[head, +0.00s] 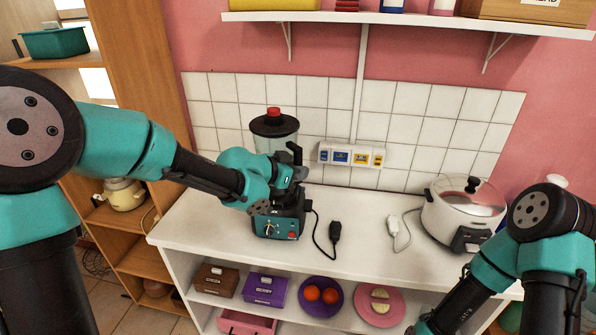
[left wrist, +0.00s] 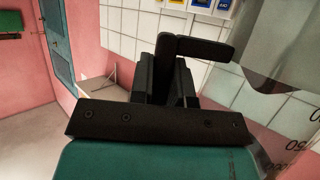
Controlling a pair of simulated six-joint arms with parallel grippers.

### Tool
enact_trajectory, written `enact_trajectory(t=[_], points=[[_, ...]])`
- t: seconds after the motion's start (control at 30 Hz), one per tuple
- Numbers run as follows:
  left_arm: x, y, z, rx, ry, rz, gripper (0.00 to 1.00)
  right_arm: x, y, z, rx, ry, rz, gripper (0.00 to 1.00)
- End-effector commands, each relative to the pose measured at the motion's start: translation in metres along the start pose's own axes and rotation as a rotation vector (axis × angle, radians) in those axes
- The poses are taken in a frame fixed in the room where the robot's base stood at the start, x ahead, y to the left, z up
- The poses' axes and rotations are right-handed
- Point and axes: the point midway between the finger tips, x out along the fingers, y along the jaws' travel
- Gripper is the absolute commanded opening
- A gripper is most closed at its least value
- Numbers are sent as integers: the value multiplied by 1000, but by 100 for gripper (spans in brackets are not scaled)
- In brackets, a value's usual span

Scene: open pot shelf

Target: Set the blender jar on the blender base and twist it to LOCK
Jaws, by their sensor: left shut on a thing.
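The blender jar (head: 274,140) is clear with a black lid and red cap. It stands upright over the teal and black blender base (head: 278,224) on the counter. My left gripper (head: 293,172) reaches it from the left and is shut on the jar's black handle (head: 294,152). The handle also shows between the fingers in the left wrist view (left wrist: 192,47), with the clear jar wall at the right. My arm hides the joint between jar and base, so I cannot tell whether it is locked. My right gripper (head: 420,330) is low at the bottom edge, mostly cut off.
A white rice cooker (head: 462,212) stands at the counter's right. A black plug (head: 335,232) and a white plug (head: 393,222) lie on the white counter (head: 365,258). A socket strip (head: 351,156) is on the tiled wall. A shelf (head: 400,19) hangs above.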

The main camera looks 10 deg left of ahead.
Motion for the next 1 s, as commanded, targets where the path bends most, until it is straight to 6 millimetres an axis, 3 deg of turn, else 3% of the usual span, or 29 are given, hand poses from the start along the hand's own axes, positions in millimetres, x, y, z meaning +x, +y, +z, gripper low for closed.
enact_trajectory(t=[1.0], points=[[6,0,13,2,3,0,0,0,0,0,0,0,0,43]])
